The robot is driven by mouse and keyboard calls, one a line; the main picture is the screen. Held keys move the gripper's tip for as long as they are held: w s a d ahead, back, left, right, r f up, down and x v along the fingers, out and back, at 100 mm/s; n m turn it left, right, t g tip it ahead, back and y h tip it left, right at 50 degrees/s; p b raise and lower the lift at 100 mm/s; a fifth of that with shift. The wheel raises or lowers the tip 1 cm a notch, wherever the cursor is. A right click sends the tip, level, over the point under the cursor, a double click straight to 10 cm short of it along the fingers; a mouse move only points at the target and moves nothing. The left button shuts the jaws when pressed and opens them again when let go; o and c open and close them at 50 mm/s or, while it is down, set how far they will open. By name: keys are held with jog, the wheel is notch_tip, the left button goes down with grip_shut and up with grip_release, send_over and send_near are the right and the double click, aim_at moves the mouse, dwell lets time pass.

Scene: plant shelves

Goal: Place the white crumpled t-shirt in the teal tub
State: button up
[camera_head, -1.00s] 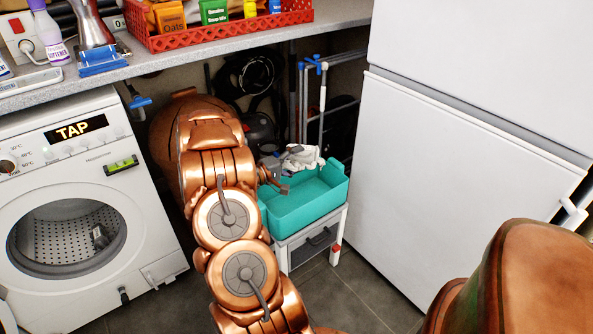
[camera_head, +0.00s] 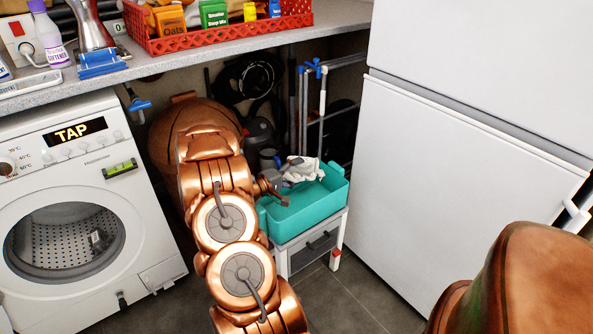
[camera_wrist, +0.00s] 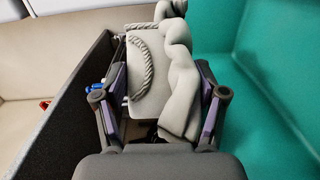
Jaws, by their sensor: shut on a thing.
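The white crumpled t-shirt (camera_head: 303,170) hangs at the back part of the teal tub (camera_head: 312,212) in the head view. In the wrist view the t-shirt (camera_wrist: 178,85) looks pale grey and bunched, between my two fingers. My gripper (camera_head: 285,185) is shut on it, over the tub's left side. The tub's teal wall (camera_wrist: 275,60) fills the right of the wrist view. The shirt's lower edge is partly hidden, so I cannot tell whether it touches the tub floor.
The tub stands on a small white stand (camera_head: 312,250) under the counter (camera_head: 180,62). A washing machine (camera_head: 75,200) is left and a white fridge (camera_head: 450,150) is right. Drying-rack poles (camera_head: 322,105) stand behind. A red basket (camera_head: 215,38) sits on the counter.

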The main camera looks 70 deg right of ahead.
jog(key=shift+f, duration=0.3)
jog(key=shift+s+a+f+p, duration=0.1)
jog(key=shift+a+f+p, duration=0.05)
jog(key=shift+f+p, duration=0.15)
jog(key=o, duration=1.3)
jog(key=shift+s+a+f, duration=0.1)
jog(key=shift+f, duration=0.05)
jog(key=shift+o, duration=0.5)
jog(key=shift+s, duration=0.1)
jog(key=shift+f, duration=0.1)
jog(key=shift+s+b, duration=0.1)
jog(key=shift+b, duration=0.8)
jog(key=shift+w+r, duration=0.2)
jog(key=shift+r, duration=0.1)
jog(key=shift+w+r+p+v, duration=0.15)
jog(key=shift+p+v, duration=0.25)
jog(key=shift+v, duration=0.85)
jog(key=shift+r+p+v, duration=0.25)
jog(key=shift+p+v, duration=0.1)
jog(key=shift+v, duration=0.9)
jog(key=shift+w+r+p+v, duration=0.15)
jog(key=shift+p+v, duration=0.25)
jog(key=shift+v, duration=0.85)
